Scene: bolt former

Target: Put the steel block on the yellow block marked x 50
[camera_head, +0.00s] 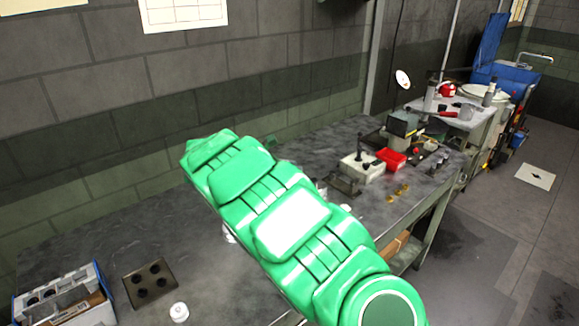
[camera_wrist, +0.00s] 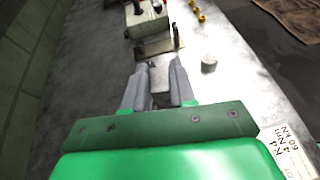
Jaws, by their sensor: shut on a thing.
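My gripper (camera_wrist: 160,88) shows in the wrist view, with its two grey fingers shut on a small grey metal block, which looks like the steel block (camera_wrist: 160,84). The block sits between the fingertips, above or near the grey bench top; I cannot tell whether it touches the bench. In the head view my green arm covers the gripper and the held block. I cannot make out a yellow block marked x 50 in either view.
A metal bracket (camera_wrist: 158,46) lies just beyond the fingertips, with a white cylinder (camera_wrist: 208,63) to the right.

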